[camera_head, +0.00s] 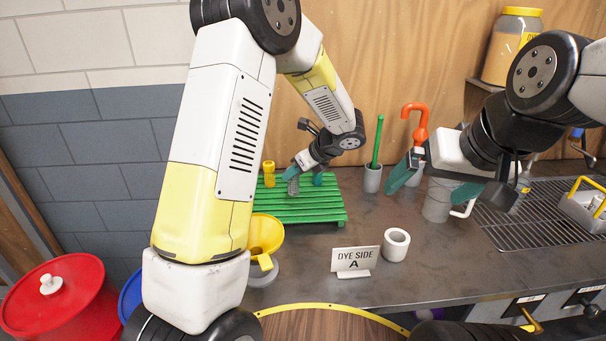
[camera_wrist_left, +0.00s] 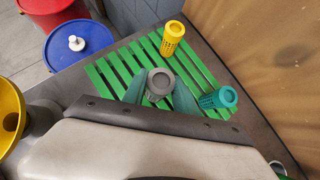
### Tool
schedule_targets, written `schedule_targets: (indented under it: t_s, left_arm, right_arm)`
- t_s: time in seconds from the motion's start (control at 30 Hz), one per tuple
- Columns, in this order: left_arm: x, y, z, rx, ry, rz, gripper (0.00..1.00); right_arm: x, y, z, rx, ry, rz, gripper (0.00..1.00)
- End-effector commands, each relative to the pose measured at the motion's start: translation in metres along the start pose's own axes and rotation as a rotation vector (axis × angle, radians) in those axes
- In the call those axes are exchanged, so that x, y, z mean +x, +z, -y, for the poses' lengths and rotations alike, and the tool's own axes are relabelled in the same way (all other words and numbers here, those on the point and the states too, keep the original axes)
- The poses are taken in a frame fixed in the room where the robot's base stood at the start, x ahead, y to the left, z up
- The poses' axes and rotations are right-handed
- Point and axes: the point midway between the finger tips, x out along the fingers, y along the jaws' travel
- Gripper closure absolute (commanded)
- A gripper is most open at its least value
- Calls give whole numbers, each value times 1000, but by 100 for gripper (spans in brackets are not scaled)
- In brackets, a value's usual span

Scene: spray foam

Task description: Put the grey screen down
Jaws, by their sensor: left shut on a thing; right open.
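The grey screen (camera_wrist_left: 160,82) is a small cylinder with a round rim and an open top. My left gripper (camera_head: 297,182) is shut on it, with teal fingers on either side in the left wrist view. It also shows in the head view (camera_head: 293,187), low over the green slatted rack (camera_head: 300,217). I cannot tell whether its bottom touches the slats.
A wire grid (camera_head: 540,226) lies at the right.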

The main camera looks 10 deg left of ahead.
Motion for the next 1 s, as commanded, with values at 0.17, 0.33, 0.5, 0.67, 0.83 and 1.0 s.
schedule_targets:
  t_s: [0.17, 0.33, 0.5, 0.67, 0.83, 1.0]
  left_arm:
    - [21, -24, 0, 7, 2, -4, 100]
    - [22, -25, 0, 4, -1, -2, 100]
    - [23, -26, 0, 5, 0, -2, 100]
    - [23, -26, 0, 4, 0, -2, 44]
    - [23, -26, 0, 4, 0, -2, 44]
    - [20, -25, 1, 3, -1, -2, 44]
  right_arm:
    - [0, 0, 0, 0, 0, 0, 0]
    - [0, 0, 0, 0, 0, 0, 0]
    - [0, 0, 0, 0, 0, 0, 0]
    - [0, 0, 0, 0, 0, 0, 0]
    - [0, 0, 0, 0, 0, 0, 0]
    - [0, 0, 0, 0, 0, 0, 0]
